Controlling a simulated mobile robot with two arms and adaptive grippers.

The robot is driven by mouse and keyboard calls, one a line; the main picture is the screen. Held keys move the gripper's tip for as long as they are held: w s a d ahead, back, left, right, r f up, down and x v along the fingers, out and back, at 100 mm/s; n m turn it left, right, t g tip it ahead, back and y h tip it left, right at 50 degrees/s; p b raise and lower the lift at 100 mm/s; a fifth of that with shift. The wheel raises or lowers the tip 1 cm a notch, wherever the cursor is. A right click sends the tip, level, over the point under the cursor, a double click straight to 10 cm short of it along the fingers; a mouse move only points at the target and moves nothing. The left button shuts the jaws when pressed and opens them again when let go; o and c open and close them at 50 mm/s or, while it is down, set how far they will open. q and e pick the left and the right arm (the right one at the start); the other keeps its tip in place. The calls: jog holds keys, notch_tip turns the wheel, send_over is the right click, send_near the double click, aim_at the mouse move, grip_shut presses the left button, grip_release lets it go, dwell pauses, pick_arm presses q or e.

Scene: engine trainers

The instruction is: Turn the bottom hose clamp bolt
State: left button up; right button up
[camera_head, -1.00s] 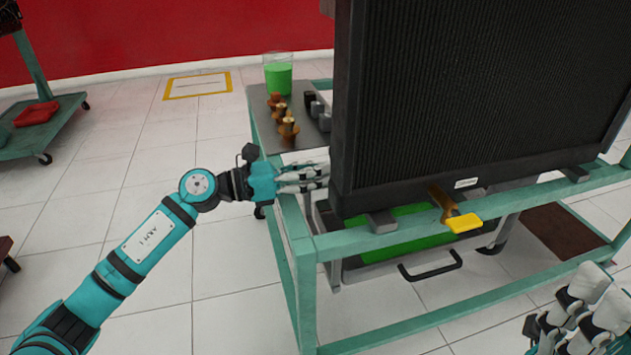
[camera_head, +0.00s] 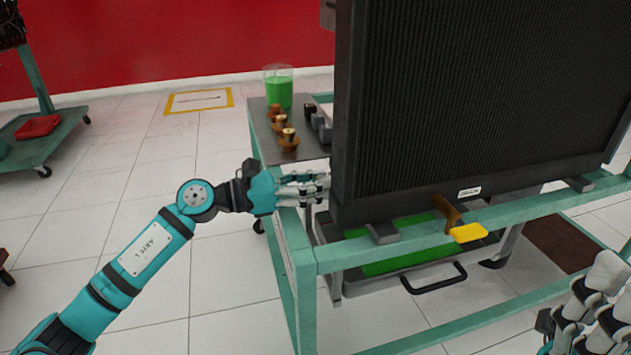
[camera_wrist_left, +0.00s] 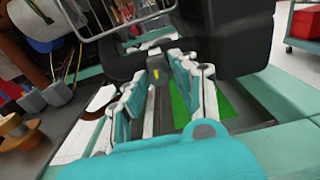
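My left gripper (camera_head: 318,188) reaches in from the left, its fingertips at the lower left edge of the black radiator (camera_head: 480,100). In the left wrist view the left gripper (camera_wrist_left: 157,78) has its white-and-teal fingers apart. A small dark block with a yellow mark (camera_wrist_left: 156,72) shows between and just beyond the fingertips. It may be the bottom hose clamp bolt, but I cannot tell for sure, nor whether the fingers touch it. In the head view the radiator and fingers hide this spot. My right gripper (camera_head: 590,300) is at the lower right, partly cut off.
The radiator stands on a teal cart frame (camera_head: 420,248). A yellow-ended lever (camera_head: 468,233) sticks out below it, above a tray with green liquid (camera_head: 400,262). A side shelf holds brass fittings (camera_head: 289,138) and a beaker of green liquid (camera_head: 278,88). Open floor lies left.

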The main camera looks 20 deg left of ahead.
pick_arm(q)
jog(key=shift+o, duration=1)
jog(key=shift+r, duration=0.1)
jog(key=v, duration=1.2)
